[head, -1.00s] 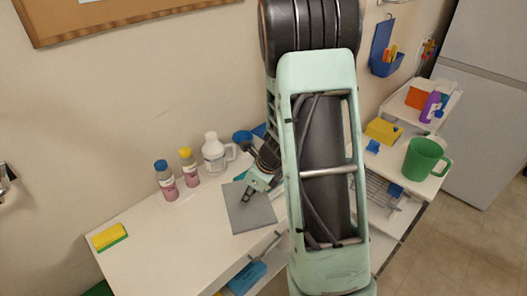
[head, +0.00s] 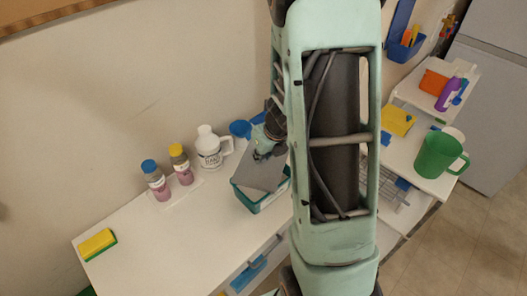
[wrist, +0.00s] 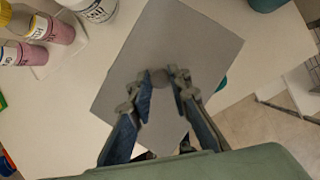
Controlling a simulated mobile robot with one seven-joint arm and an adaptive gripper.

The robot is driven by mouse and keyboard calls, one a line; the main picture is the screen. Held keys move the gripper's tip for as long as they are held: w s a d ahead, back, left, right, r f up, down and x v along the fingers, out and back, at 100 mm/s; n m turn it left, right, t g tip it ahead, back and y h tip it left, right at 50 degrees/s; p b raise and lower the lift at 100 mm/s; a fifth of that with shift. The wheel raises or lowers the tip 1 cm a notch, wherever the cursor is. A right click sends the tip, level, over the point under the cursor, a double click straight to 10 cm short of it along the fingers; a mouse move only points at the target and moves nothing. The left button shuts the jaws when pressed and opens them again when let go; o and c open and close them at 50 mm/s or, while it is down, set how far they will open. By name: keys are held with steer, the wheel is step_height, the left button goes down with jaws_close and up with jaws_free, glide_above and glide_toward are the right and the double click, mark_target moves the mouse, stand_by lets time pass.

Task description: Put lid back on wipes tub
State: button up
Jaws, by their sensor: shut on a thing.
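The flat grey lid (head: 262,174) is held roughly level over the teal wipes tub (head: 267,203) on the white table. The tub's teal side shows below the lid's near edges; its opening is hidden. I cannot tell whether the lid touches the rim. My gripper (head: 264,155) is above the lid, shut on its small knob. In the wrist view the lid (wrist: 185,50) fills the middle, with my gripper's fingertips (wrist: 161,76) meeting at the knob. The lid hides nearly all of the tub there, except a teal sliver at its right edge.
A white jug (head: 209,150) and bottles with a blue cap (head: 157,183) and a yellow cap (head: 181,165) stand left of the tub. A yellow-green sponge (head: 97,243) lies at the far left. The front table is clear. A green mug (head: 437,155) stands on the right shelf.

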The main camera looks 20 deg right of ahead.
mark_target(265, 166)
steer(key=shift+f+b, duration=3)
steer(key=shift+f, duration=0.15)
steer(key=shift+s+f, duration=0.1)
steer(key=o, duration=1)
steer(key=shift+o, duration=0.4)
steer(key=o, duration=0.4)
